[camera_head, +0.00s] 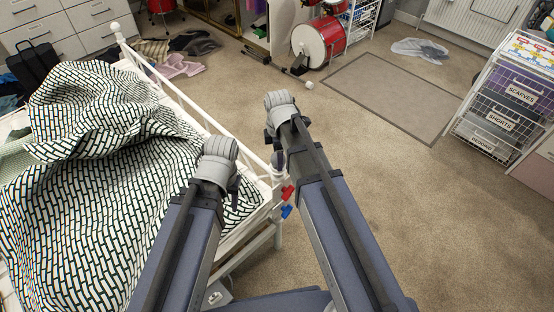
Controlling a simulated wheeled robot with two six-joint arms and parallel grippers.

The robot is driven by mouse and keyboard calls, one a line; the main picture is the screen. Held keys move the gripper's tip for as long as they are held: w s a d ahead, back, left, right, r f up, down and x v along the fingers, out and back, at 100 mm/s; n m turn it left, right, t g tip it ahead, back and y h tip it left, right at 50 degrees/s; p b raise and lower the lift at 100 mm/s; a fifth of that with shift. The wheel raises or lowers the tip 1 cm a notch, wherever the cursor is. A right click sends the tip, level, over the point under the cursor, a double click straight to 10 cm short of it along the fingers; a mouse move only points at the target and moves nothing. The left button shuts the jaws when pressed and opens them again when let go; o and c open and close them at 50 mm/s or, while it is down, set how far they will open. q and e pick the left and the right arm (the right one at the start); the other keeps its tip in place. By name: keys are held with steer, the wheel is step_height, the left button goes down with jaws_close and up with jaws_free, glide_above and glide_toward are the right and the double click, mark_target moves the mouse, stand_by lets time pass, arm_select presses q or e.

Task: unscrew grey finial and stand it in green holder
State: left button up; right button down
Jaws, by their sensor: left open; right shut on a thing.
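The near corner post (278,185) of the white bed stands between my two arms. A small grey knob, the grey finial (278,159), shows at the top of this post, partly covered by my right arm. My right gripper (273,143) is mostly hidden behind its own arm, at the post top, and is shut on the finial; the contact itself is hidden. My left gripper (234,188) is open, to the left of the post over the bed end, and mostly hidden by its arm. I cannot make out a green holder.
A black-and-white patterned blanket (85,170) covers the bed. A red piece (288,192) and a blue piece (286,211) show beside the post. A labelled wire drawer unit (503,105) stands at right, a red drum (330,32) at the back. The carpet at right is clear.

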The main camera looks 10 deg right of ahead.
steer(key=shift+n, duration=0.5)
steer(key=n, duration=0.6)
steer(key=shift+r+p, duration=0.75)
stand_by(0.6)
steer(key=shift+r+p, duration=0.95)
step_height(320, 180, up, 7)
steer(key=p, duration=0.7)
steer(key=shift+f, duration=0.1)
